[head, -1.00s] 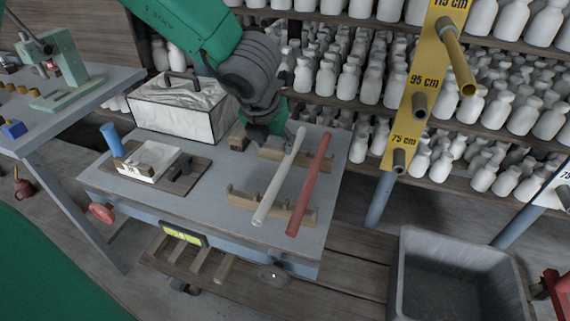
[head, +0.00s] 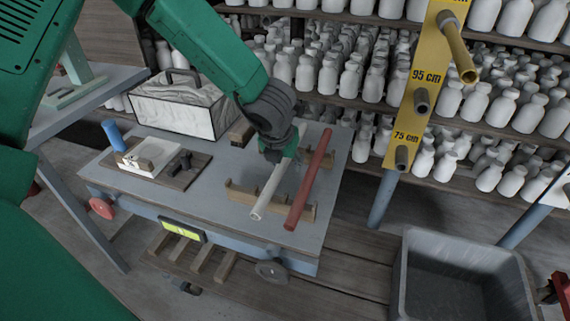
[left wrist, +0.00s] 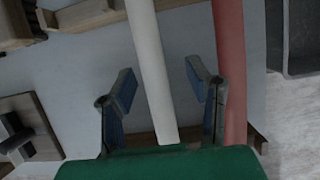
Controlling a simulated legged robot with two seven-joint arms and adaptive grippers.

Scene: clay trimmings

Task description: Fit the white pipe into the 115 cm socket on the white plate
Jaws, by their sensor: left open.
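The white pipe (head: 268,196) lies on wooden cradles on the cart top. My left gripper (head: 273,158) is open over its far part. In the left wrist view the white pipe (left wrist: 152,75) runs between the two spread fingers (left wrist: 160,88), and I see no grip on it. The red pipe (head: 310,180) lies beside it on the right; it also shows in the left wrist view (left wrist: 229,60), close to one finger. Only part of the white plate (head: 556,188) shows at the right edge; its 115 cm socket is out of view. My right gripper is not in view.
A yellow plate (head: 419,82) carries several stubs, with a yellowish pipe (head: 458,48) in the top one. The cart (head: 225,170) also holds a covered box (head: 175,105) and a blue cylinder (head: 113,135). A grey bin (head: 400,285) stands at lower right.

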